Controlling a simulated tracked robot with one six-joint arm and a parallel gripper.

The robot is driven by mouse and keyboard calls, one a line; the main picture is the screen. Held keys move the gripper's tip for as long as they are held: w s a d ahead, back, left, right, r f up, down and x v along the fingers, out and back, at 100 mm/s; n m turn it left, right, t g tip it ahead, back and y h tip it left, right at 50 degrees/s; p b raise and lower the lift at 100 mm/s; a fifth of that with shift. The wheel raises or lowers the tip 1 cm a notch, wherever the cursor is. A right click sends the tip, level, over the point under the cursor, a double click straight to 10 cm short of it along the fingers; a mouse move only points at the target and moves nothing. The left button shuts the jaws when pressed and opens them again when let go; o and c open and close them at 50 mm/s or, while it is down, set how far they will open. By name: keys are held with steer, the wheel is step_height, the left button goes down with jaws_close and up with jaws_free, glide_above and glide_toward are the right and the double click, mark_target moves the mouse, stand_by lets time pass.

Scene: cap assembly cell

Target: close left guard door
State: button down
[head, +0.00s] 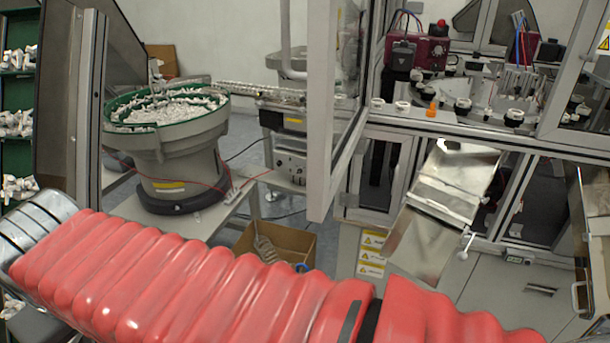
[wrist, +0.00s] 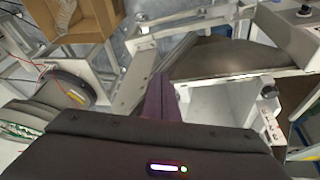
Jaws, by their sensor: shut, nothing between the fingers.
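The left guard door (head: 321,120) is a tall pale metal frame with a clear pane. In the head view it stands open, swung out from the machine's front towards me, with its near upright left of the opening. My gripper shows in the wrist view as a dark body with purple fingers (wrist: 158,96), shut and empty. Pale metal bars lie beyond and beside the fingers; I cannot tell whether one belongs to the door or whether the fingers touch it. The fingers are not seen in the head view, where my red-sleeved arm crosses the foreground.
A bowl feeder (head: 170,125) full of white parts stands left of the door. A cardboard box (head: 285,245) lies on the floor below it. A sheet-metal chute (head: 435,205) juts from the machine right of the door. Green shelves (head: 20,90) stand far left.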

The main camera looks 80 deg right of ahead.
steer(key=s+d+r+m+g+h, duration=0.15)
steer(key=d+r+m, duration=0.25)
steer(key=d, duration=0.4)
steer(key=s+d+r+m+g+h, duration=0.1)
steer(key=s+d+r+m+g, duration=0.25)
steer(key=d, duration=0.55)
steer(key=s+d+r+m+g, duration=0.5)
steer(key=s+d+r+m, duration=0.4)
steer(key=d+r+m, duration=0.1)
steer(key=shift+s+d+r, duration=0.2)
steer(key=shift+d+r, duration=0.1)
steer(key=shift+d, duration=0.6)
steer(key=shift+s+f, duration=0.1)
steer(key=s+d+f, duration=0.3)
steer(key=s+f, duration=0.4)
steer(key=s, duration=0.1)
steer(key=shift+s+f, duration=0.4)
